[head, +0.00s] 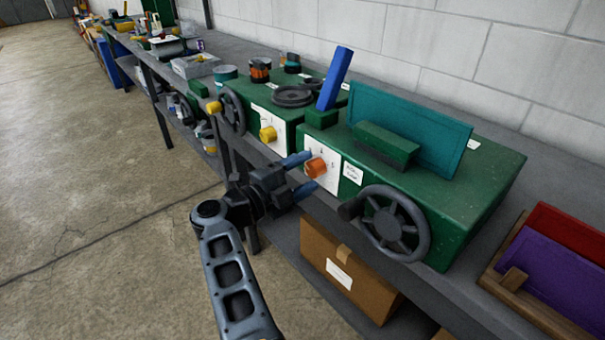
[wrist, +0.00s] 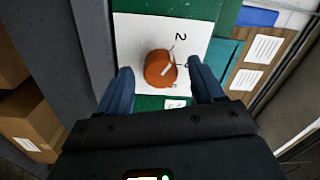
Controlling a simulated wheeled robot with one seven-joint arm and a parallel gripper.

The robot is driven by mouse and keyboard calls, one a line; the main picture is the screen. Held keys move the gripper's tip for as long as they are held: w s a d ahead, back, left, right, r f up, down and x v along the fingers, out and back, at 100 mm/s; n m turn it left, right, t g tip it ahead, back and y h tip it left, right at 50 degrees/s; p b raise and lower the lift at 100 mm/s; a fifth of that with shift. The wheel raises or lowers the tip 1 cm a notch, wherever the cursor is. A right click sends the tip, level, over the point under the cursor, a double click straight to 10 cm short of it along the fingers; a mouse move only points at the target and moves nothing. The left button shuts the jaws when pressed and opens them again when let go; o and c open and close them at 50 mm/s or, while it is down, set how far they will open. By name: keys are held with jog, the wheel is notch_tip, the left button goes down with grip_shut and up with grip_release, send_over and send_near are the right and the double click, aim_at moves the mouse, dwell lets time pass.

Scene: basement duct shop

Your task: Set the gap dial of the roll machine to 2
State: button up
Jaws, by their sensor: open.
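The orange dial (head: 315,167) sits on a white scale plate on the front of the green roll machine (head: 455,190). In the wrist view the orange dial (wrist: 157,72) carries a white pointer line aimed to the upper right. A 2 stands on the white plate (wrist: 135,35) above and right of the dial; the pointer is not on it. Other marks at the right are partly hidden or too small to read. My gripper (wrist: 161,66) is open, with one blue finger on each side of the dial. Contact with it is not clear.
A handwheel (head: 394,224) sticks out right of the dial. A second green machine with a yellow knob (head: 267,133) stands at the left. A cardboard box (head: 350,270) is on the shelf below, and a wooden tray (head: 500,285) is at the right. The floor at the left is clear.

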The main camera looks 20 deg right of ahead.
jog(key=shift+a, duration=0.1)
jog(key=b+v, duration=0.1)
jog(key=v, duration=0.6)
jog(key=shift+a+b, duration=0.3)
jog(key=shift+b, duration=0.1)
jog(key=shift+s+a, duration=0.1)
jog(key=shift+s, duration=0.05)
